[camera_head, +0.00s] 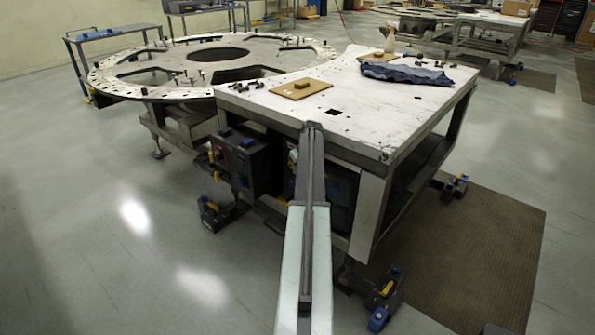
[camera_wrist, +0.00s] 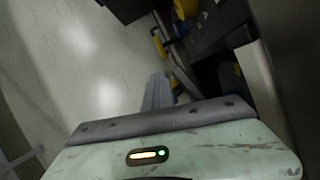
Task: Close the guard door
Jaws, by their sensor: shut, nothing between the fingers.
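My gripper (camera_wrist: 157,93) shows in the wrist view as narrow grey fingers, shut and empty, beyond the dark edge of my pale green wrist. In the head view my arm reaches forward from the bottom middle, in front of the table's near side. I cannot pick out a guard door for certain. Dark boxes (camera_head: 240,158) with a red button hang under the near table edge, left of my arm. Dark panels right of them are partly hidden by my arm. The wrist view shows dark, blurred parts at upper right.
A white-topped table (camera_head: 350,105) with a blue cloth (camera_head: 405,73), brown boards (camera_head: 300,88) and dark bolts stands ahead. A round turret plate (camera_head: 190,85) adjoins it at the left. Wheeled feet (camera_head: 385,290) stick out below. The floor at left is clear.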

